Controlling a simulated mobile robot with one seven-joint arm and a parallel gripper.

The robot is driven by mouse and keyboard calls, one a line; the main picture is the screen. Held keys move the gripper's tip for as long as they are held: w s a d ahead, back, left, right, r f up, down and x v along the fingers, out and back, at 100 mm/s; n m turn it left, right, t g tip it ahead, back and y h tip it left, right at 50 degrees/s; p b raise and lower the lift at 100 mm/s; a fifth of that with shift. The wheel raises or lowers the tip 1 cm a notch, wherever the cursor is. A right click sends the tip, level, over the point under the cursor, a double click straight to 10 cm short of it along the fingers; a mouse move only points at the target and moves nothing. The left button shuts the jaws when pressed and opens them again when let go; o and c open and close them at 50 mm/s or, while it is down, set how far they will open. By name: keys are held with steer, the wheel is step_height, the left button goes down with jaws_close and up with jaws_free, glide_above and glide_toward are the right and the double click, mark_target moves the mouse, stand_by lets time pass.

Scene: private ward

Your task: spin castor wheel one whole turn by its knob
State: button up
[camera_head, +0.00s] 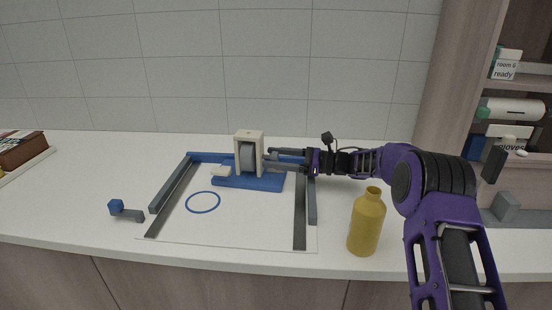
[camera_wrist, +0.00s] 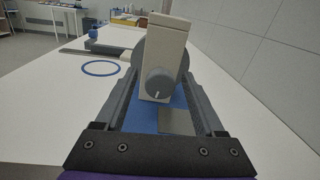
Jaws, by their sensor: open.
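The castor wheel (camera_head: 246,156) is a grey disc in a cream upright fork (camera_head: 260,147) on a blue base (camera_head: 235,183). In the wrist view its knob (camera_wrist: 158,84) is a round grey dial with a small pale mark near its lower edge, on the near face of the fork (camera_wrist: 167,45). My gripper (camera_head: 270,158) is at the fork's right side, level with the wheel. Its open fingers, also in the wrist view (camera_wrist: 159,76), lie to either side of the knob. I cannot tell whether they touch it. Part of the wheel is hidden behind the fork.
Grey rails (camera_head: 300,213) flank a white board (camera_head: 230,232) with a blue ring (camera_head: 203,202) on it. A yellow bottle (camera_head: 367,224) stands right of the board, close to my arm. A small blue-and-grey piece (camera_head: 124,211) lies left. The tiled wall (camera_head: 220,70) is behind.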

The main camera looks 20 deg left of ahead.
steer(key=shift+c, duration=0.2)
jaws_close()
steer(key=shift+m, duration=0.3)
